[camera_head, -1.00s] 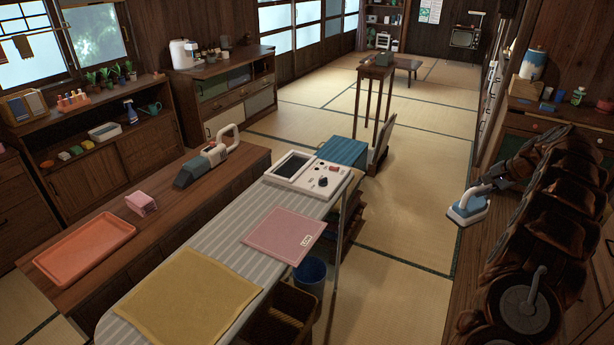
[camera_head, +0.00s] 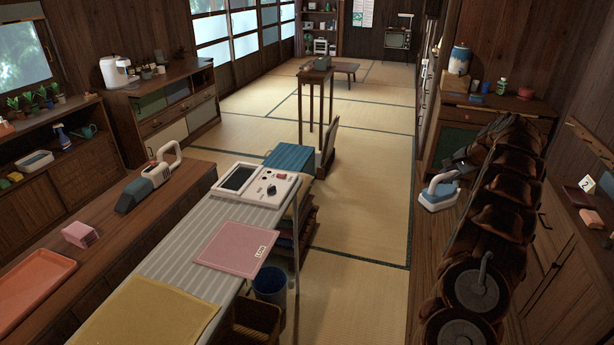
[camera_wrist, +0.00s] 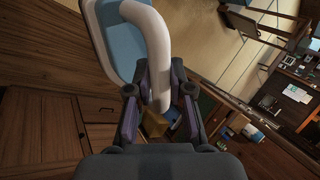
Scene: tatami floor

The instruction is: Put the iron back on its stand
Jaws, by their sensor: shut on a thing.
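The iron (camera_head: 438,196) has a light blue body and a white loop handle. It hangs in my gripper (camera_head: 456,172) at the right in the head view, seemingly clear of the floor. In the wrist view, my gripper's fingers (camera_wrist: 160,88) close around the white handle, and part of the iron's blue body (camera_wrist: 118,22) shows at the top. A white unit (camera_head: 258,186) with a dark rectangular plate and a knob sits empty at the far end of the striped ironing board (camera_head: 190,240). It looks like the stand, but I cannot be sure.
A pink cloth (camera_head: 234,245) and a yellow cloth (camera_head: 145,312) lie on the board. A grey handheld appliance (camera_head: 150,183) and an orange tray (camera_head: 32,283) lie on the low bench at left. A blue bin (camera_head: 269,285) stands beside the board. Tatami (camera_head: 355,225) is open between board and right-hand cabinets.

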